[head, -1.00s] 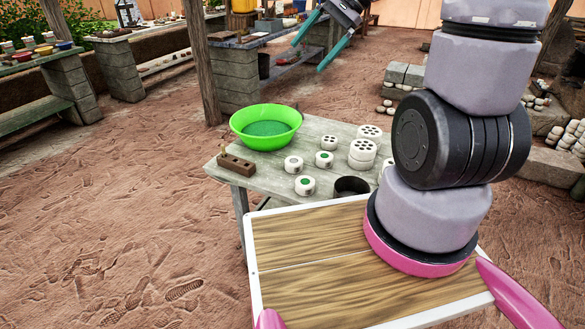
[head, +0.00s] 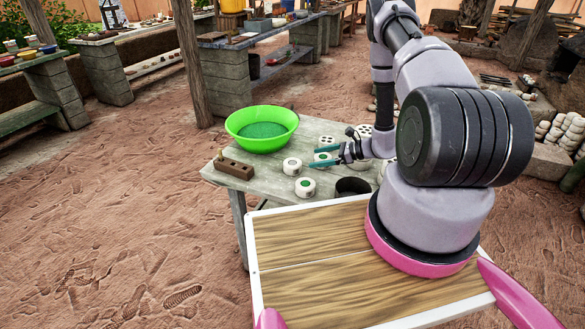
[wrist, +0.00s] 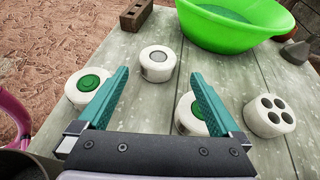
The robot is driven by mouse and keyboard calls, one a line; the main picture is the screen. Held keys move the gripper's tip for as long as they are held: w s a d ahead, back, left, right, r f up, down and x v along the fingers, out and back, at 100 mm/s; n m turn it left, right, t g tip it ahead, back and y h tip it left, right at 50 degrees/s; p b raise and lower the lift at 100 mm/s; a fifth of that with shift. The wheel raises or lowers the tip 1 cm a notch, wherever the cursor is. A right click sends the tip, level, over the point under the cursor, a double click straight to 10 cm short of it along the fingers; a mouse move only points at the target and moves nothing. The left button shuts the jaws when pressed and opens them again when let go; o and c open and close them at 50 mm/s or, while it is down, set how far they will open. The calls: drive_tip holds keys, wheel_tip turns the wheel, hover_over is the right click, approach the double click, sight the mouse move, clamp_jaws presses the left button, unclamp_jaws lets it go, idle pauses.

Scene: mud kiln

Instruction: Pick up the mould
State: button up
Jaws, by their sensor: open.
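Several round white pieces stand on the grey plank table (head: 226,179); I cannot tell which thing is the mould. In the wrist view, a white piece with a grey centre (wrist: 160,66) lies ahead, between the fingertip lines. White pieces with green centres stand at left (wrist: 84,92) and right, the right one (wrist: 184,118) partly behind the right finger. A white piece with four dark holes (wrist: 269,116) is farther right. A brown block with hollows (head: 234,169) lies at the table's left edge. My gripper (head: 311,158) is open and empty over the table, its teal fingers (wrist: 160,73) apart.
A green bowl (head: 262,139) with green contents stands behind the pieces. A dark pot (head: 353,186) is at the table's near edge. Benches with goods (head: 250,75) and a wooden post (head: 192,60) stand farther back. Open earth floor lies to the left.

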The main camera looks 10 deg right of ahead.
sight(293, 163)
drive_tip(key=x, duration=0.2)
drive_tip(key=f+x, duration=0.1)
drive_tip(key=x, duration=0.1)
drive_tip(key=shift+f, duration=0.1)
drive_tip(key=shift+x, duration=3.2)
drive_tip(key=shift+s, duration=0.1)
drive_tip(key=shift+c, duration=0.3)
drive_tip(key=shift+a, duration=0.1)
drive_tip(key=c, duration=1.3)
